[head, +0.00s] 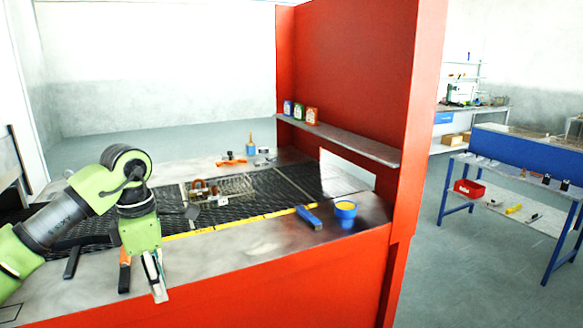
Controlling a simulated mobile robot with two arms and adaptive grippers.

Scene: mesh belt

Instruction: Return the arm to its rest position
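My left arm, green and dark grey, comes in from the left. Its gripper (157,289) points down over the grey front ledge of the red-framed station. The fingers show as narrow, close-set pale and dark strips, seen at an angle that does not show whether they are apart. No held object can be made out. My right gripper is not in view.
A black mesh belt (262,204) holds a wire basket (236,187). An orange-and-black tool (125,270) lies beside the gripper. A blue-handled item (308,217) and a blue cup (345,214) stand farther right. The ledge (235,244) between is clear.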

